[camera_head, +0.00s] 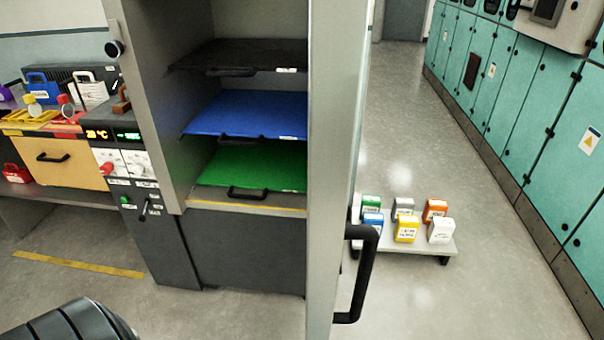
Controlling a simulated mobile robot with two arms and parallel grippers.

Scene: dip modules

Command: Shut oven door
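The oven (160,95) stands in the middle left with its inside showing. Its door (337,120) stands open, seen nearly edge-on to the right of the opening. A black handle (370,275) sticks out from the door's lower right side. Inside the oven are a black shelf (250,55), a blue shelf (255,113) and a green shelf (258,167), each with a small black handle. A dark ribbed part at the bottom left seems to be mine. Neither gripper shows.
A low cart (400,244) with several coloured boxes stands on the floor behind the door. A workbench (65,172) is left of the oven. Teal cabinets (505,90) line the right wall. The floor (480,290) at the lower right is clear.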

